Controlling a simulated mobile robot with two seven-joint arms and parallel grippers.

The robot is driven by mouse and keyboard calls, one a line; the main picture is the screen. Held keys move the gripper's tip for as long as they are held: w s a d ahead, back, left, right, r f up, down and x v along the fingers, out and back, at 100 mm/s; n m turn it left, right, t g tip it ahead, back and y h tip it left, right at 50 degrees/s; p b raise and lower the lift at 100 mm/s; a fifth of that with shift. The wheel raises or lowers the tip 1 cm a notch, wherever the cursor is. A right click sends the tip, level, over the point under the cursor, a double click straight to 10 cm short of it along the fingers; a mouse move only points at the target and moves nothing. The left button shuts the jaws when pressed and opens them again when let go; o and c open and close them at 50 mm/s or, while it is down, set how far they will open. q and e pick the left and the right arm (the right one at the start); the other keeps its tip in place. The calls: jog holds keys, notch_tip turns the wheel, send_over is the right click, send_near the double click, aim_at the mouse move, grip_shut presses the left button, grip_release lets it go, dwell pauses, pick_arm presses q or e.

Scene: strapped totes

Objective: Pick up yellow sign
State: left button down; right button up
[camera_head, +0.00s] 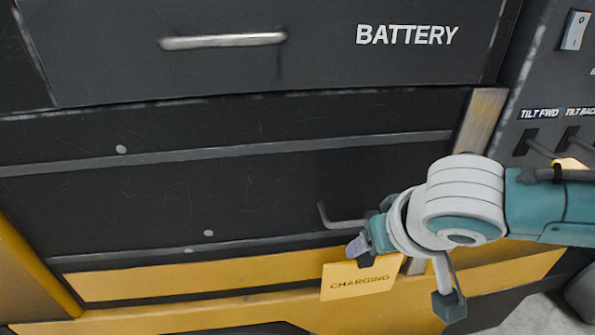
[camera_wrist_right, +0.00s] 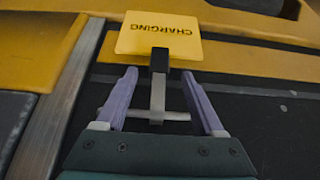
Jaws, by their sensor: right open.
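The yellow sign (camera_head: 345,284) reads "CHARGING" and hangs low on the front of the dark machine. It also shows in the right wrist view (camera_wrist_right: 158,36), upside down beyond the fingertips. A dark clip or tab (camera_wrist_right: 160,60) at its edge meets a grey metal bar (camera_wrist_right: 157,98) that lies between my fingers. My right gripper (camera_wrist_right: 159,76) is open, with its purple fingers on either side of the bar and tab, and not closed on either. In the head view the right gripper (camera_head: 357,250) is just above the sign. My left gripper is not in view.
A bent grey hook (camera_head: 340,222) sticks out just left of my right wrist. The dark panel (camera_head: 150,205) fills the left side. A drawer marked BATTERY (camera_head: 330,60) with a metal handle (camera_head: 222,41) is above. Tilt levers (camera_head: 545,145) are at right.

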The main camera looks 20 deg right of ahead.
aim_at(364, 261)
jog(key=b+x, duration=0.1)
jog(key=x, duration=0.2)
jog(key=shift+s+f, duration=0.1)
jog(key=shift+f, duration=0.15)
jog(key=shift+w+d+f+b, duration=0.1)
jog(key=shift+w+f+b, duration=0.15)
jog(key=shift+f+b, duration=0.1)
jog(key=shift+r, duration=0.1)
grip_shut()
dwell(0.8)
